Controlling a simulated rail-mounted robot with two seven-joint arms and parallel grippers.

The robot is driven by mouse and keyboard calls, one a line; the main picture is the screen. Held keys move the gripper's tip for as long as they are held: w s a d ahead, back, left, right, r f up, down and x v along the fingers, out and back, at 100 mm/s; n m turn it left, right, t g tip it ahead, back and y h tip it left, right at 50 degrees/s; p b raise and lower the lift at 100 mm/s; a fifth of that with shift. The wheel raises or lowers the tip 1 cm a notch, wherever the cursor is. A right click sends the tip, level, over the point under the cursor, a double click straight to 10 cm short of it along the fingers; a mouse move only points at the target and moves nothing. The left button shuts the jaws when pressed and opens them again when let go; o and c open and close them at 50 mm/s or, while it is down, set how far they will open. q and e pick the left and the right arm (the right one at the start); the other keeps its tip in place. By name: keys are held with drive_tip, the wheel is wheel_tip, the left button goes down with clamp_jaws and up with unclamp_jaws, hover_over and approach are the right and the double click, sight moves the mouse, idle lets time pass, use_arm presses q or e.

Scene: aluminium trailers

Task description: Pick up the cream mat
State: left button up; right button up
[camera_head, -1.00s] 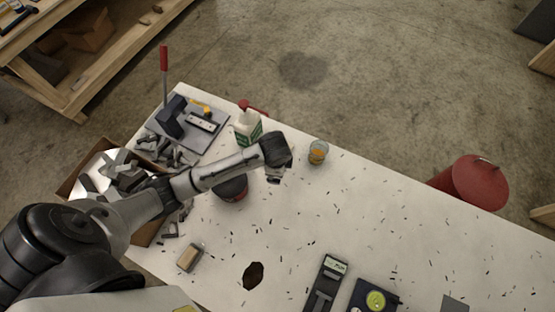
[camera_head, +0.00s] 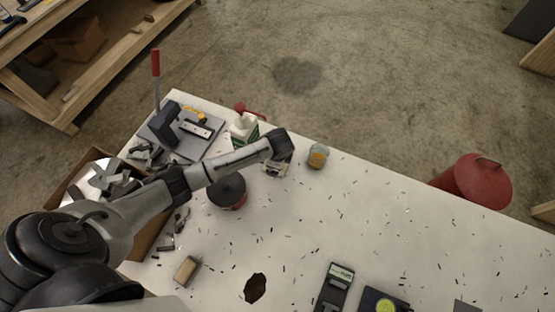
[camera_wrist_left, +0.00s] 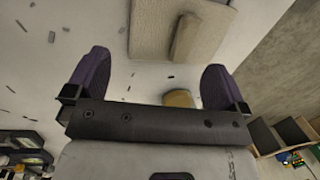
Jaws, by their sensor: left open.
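A flat cream mat (camera_wrist_left: 150,30) lies on the pale table at the top of the left wrist view, with a tan block-shaped piece (camera_wrist_left: 186,38) on it. The view's top edge cuts the mat off. My left gripper (camera_wrist_left: 155,80) is open, its two purple-padded fingers apart with the mat beyond them. A small yellow-brown thing (camera_wrist_left: 180,98) shows between the fingers, partly hidden by the gripper bar. In the head view my left gripper (camera_head: 277,166) hangs over the table near a glass of amber content (camera_head: 317,155). I cannot surely pick out the mat there.
A black-lidded red can (camera_head: 227,191) stands under my left forearm. A white-green bottle (camera_head: 244,131) and a grey plate with tools (camera_head: 188,130) are behind it. A tan block (camera_head: 187,269) and a dark hole-like patch (camera_head: 255,288) lie nearer. The right half is mostly clear, with scattered dark bits.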

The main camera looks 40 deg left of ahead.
use_arm(q)
drive_tip(key=shift+w+a+f, duration=0.1)
drive_tip(key=shift+a+f, duration=0.1)
drive_tip(key=shift+f, duration=0.65)
drive_tip(key=shift+w+a+f, duration=0.1)
drive_tip(key=shift+a+f, duration=0.1)
drive_tip(key=shift+f, duration=0.65)
drive_tip(key=shift+w+a+f, duration=0.1)
drive_tip(key=shift+a+f, duration=0.1)
drive_tip(key=shift+f, duration=0.65)
drive_tip(key=shift+c, duration=0.5)
drive_tip(key=c, duration=0.6)
drive_tip(key=shift+r, duration=0.1)
